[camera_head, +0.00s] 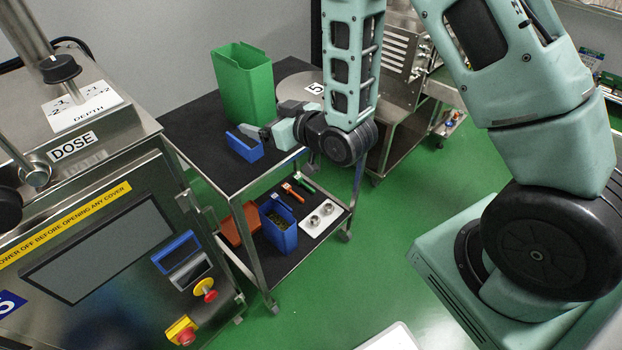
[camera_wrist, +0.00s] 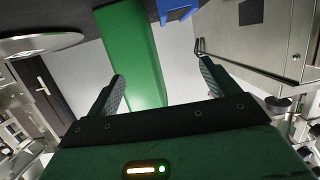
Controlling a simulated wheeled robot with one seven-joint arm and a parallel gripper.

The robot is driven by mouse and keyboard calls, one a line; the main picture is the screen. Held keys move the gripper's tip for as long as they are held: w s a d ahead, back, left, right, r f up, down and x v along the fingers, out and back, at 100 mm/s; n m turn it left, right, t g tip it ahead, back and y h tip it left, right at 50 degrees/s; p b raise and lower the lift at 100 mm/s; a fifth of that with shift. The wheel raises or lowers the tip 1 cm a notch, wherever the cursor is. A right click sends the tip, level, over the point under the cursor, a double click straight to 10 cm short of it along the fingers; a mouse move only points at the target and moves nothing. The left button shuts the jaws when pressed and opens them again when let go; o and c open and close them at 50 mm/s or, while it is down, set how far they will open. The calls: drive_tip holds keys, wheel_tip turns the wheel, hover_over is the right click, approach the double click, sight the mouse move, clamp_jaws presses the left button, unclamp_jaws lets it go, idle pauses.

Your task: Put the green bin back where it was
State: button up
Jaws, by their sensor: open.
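The green bin (camera_head: 246,88) is a tall, open-topped container standing upright on the dark top of the steel cart (camera_head: 190,125), towards its back. My gripper (camera_head: 267,119) is in front of the bin at the right side of the cart, with its fingers pointing towards the bin's side. In the wrist view, my gripper (camera_wrist: 163,84) is open with nothing held between its fingers. The bin (camera_wrist: 132,52) shows beyond the fingers, nearer the left finger. I cannot tell whether a finger touches it.
A round steel plate (camera_head: 297,88) lies right of the green bin. The lower shelf holds a blue container (camera_head: 278,226) and tools. The dosing machine (camera_head: 100,230) stands left.

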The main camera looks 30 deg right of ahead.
drive_tip(key=s+a+r+n+g+h, duration=0.15)
drive_tip(key=s+a+g, duration=0.3)
drive_tip(key=s, duration=0.45)
drive_tip(key=s+a+r+n+g+h, duration=0.1)
drive_tip(key=s+a+r+g, duration=0.2)
drive_tip(key=s+g, duration=0.45)
drive_tip(key=s+d+r+n+g+h, duration=0.1)
drive_tip(key=s+d+r+g+h, duration=0.1)
drive_tip(key=s, duration=1.1)
drive_tip(key=shift+d+r, duration=0.15)
drive_tip(key=shift+r, duration=0.55)
